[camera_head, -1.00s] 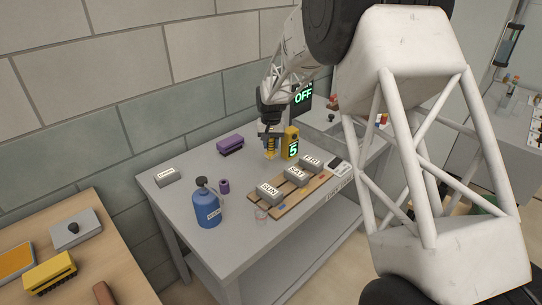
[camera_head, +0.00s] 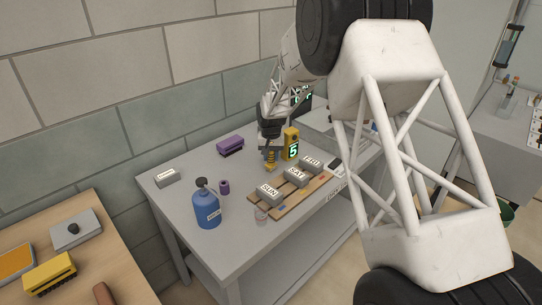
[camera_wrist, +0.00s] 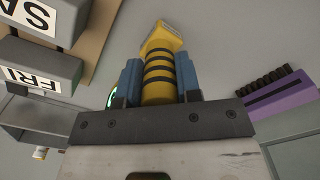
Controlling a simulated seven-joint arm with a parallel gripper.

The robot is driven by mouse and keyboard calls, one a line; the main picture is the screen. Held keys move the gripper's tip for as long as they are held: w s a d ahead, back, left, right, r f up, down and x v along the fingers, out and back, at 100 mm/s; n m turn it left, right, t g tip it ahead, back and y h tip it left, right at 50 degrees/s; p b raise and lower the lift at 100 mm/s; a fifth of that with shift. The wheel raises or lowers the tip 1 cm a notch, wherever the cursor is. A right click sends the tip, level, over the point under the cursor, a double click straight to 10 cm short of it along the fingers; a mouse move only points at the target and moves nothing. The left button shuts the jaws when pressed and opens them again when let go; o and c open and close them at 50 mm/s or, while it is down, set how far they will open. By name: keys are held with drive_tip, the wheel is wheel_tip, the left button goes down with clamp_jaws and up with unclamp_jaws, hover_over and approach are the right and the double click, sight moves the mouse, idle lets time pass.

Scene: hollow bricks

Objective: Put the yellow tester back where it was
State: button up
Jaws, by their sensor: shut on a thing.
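The yellow tester (camera_wrist: 160,75), a yellow cylinder with black bands and a wedge-shaped end, is held between the two blue fingers of my gripper (camera_wrist: 160,82). It also shows in the head view (camera_head: 270,162), pointing down below my gripper (camera_head: 271,150) over the grey table, left of the yellow device with a green "5" (camera_head: 291,146). I cannot tell whether its lower end touches the table.
A wooden board (camera_head: 283,212) with blocks marked SUN (camera_head: 269,194), SAT (camera_head: 296,177) and FRI (camera_head: 312,164) lies in front of my gripper. A purple brush-like block (camera_head: 230,146), a blue bottle (camera_head: 206,208) and a small purple cylinder (camera_head: 224,187) stand to the left. Bare table lies between.

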idle(0.3)
drive_tip(key=o, duration=0.8)
drive_tip(key=shift+f, duration=0.15)
drive_tip(key=shift+o, duration=0.2)
wheel_tip(320, 180, up, 12)
drive_tip(key=shift+r, duration=0.2)
idle(0.5)
